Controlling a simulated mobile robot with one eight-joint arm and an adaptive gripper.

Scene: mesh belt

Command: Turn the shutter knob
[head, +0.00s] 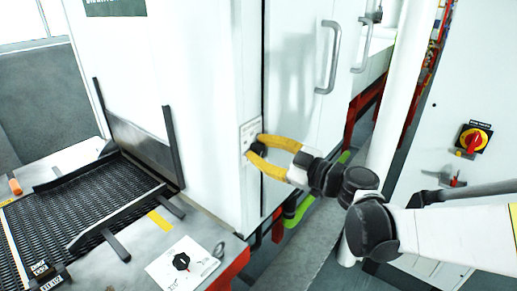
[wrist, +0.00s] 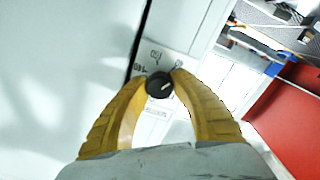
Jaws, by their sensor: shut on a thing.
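The shutter knob (wrist: 159,86) is a small black round knob with a pale pointer line, on a white label plate (wrist: 153,62) with printed marks. In the head view the plate (head: 250,131) sits on the corner post of the white cabinet, and the dark knob (head: 258,149) shows between my fingertips. My gripper (head: 256,150) has yellow fingers and reaches in from the right. In the wrist view my gripper (wrist: 160,84) has a fingertip on each side of the knob, shut on it. Part of the knob's rim is hidden by the fingertips.
A black mesh belt (head: 75,212) runs at the left. A second black knob (head: 181,261) is on a white plate on the front ledge. Cabinet door handles (head: 329,58) stand out above my gripper. A red and yellow switch (head: 473,139) is on the right panel.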

